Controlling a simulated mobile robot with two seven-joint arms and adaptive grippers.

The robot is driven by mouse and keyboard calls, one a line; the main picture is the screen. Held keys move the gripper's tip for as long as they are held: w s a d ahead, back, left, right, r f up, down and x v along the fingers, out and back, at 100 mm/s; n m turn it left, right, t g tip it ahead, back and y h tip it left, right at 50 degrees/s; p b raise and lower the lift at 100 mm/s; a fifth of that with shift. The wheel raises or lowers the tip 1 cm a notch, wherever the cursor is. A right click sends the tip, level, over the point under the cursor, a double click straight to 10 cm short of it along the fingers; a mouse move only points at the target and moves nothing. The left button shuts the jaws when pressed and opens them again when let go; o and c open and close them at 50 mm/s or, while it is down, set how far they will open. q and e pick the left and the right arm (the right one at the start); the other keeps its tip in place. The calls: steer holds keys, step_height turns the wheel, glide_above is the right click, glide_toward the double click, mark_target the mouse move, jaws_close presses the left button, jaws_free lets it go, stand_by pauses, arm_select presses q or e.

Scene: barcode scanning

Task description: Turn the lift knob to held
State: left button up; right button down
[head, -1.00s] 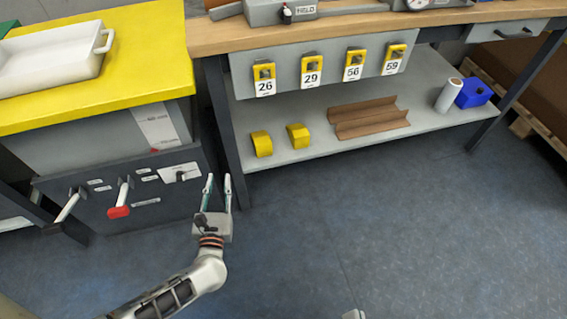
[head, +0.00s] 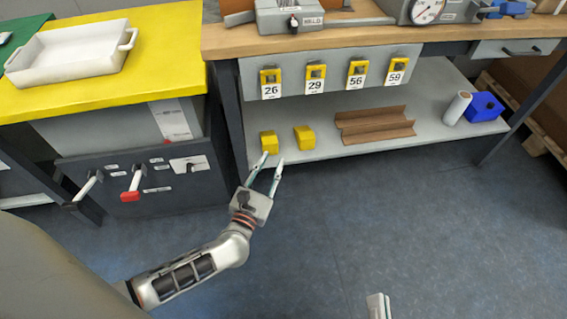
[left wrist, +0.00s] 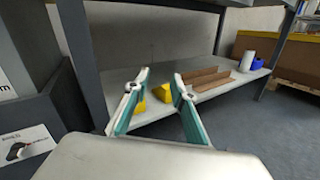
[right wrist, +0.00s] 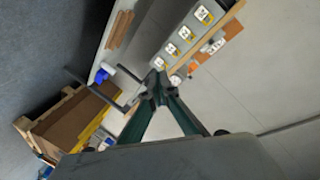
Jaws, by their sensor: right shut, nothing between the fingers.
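A small dark knob (head: 190,166) sits on a white plate at the right end of the dark panel (head: 160,202) under the yellow-topped station. The plate with the knob also shows in the left wrist view (left wrist: 17,152), at the lower left. Its exact setting is too small to read. My left gripper (head: 271,160) is open and empty, to the right of the panel and apart from the knob, in front of the bench's lower shelf. My right gripper (right wrist: 158,84) is shut and empty; only a bit of it shows at the head view's bottom edge (head: 378,305).
Two levers, one white (head: 91,184) and one red-ended (head: 134,182), stick out left of the knob. The bench leg (head: 230,120) stands right of the panel. Yellow blocks (head: 304,137) and a brown channel (head: 374,127) lie on the lower shelf (head: 345,150). The floor in front is clear.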

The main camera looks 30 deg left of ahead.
arm_select(q)
steer(key=shift+w+d+r+m+h, duration=0.25)
steer(key=shift+d+r, duration=0.25)
steer(key=shift+d, duration=0.3)
arm_select(e)
steer(key=shift+w+d+r, duration=0.15)
steer(key=shift+d+r, duration=0.15)
steer(key=shift+d, duration=0.05)
arm_select(q)
steer(key=shift+r, duration=0.1)
